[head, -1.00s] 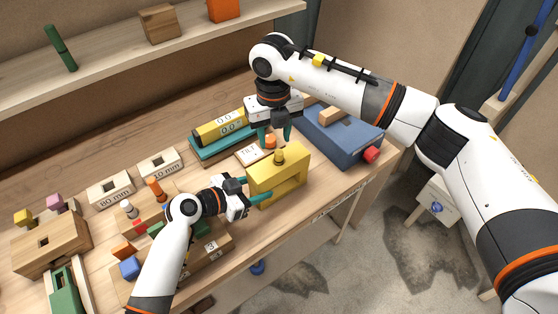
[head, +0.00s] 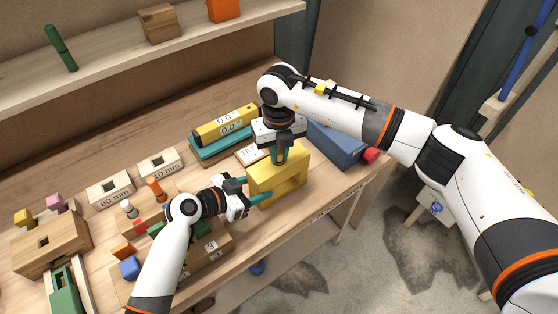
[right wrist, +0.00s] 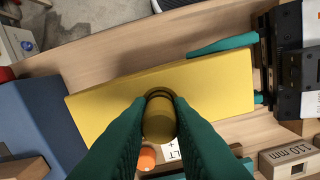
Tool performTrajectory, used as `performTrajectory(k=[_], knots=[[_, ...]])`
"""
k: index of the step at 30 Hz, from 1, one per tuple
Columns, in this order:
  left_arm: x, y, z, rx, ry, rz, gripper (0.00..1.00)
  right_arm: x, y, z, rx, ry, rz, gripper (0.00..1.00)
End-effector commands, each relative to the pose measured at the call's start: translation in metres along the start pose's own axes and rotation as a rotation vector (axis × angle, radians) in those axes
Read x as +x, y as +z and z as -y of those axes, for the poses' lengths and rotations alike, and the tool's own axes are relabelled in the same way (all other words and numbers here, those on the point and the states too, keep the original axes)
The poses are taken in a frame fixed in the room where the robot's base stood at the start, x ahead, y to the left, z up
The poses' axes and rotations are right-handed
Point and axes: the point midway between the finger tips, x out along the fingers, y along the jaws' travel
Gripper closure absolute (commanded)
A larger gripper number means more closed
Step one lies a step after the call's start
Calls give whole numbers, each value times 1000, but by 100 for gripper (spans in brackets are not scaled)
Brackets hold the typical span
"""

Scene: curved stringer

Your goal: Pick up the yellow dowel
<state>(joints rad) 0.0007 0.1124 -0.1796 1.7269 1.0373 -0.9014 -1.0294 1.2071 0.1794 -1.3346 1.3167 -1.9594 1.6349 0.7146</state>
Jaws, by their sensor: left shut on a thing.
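The yellow dowel (right wrist: 159,120) stands upright in a round hole in the top of the yellow block (right wrist: 105,108). In the right wrist view the two green fingers of my right gripper (right wrist: 159,108) lie on either side of the dowel, very close to it. I cannot tell whether they press on it. In the head view my right gripper (head: 279,153) points down over the block (head: 291,164) and hides the dowel. My left gripper (head: 248,189) is shut on the left end of the block, with one finger along its front face.
A blue box (head: 335,146) with a red knob (head: 371,155) stands right of the block. A yellow gauge (head: 227,123) on a teal base and a white label card (head: 250,155) lie behind. Several pale labelled blocks and wooden trays fill the left. The table's front edge is near.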

Motion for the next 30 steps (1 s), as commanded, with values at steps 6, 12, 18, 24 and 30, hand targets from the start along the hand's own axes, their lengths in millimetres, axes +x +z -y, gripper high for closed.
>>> performTrajectory(k=[6, 12, 18, 24, 30], knots=[[0, 0, 0, 0, 1, 0, 84, 0, 0, 0, 0, 0, 0, 100], [0, 0, 0, 0, 1, 0, 84, -15, -1, 0, 1, 1, -4, 100], [0, 0, 0, 0, 1, 0, 84, -55, -1, 0, -1, 2, -5, 100], [0, 0, 0, 0, 1, 0, 84, -88, -1, 0, 0, 0, -3, 100], [0, 0, 0, 0, 1, 0, 84, -100, 0, 0, 0, 0, 0, 100]])
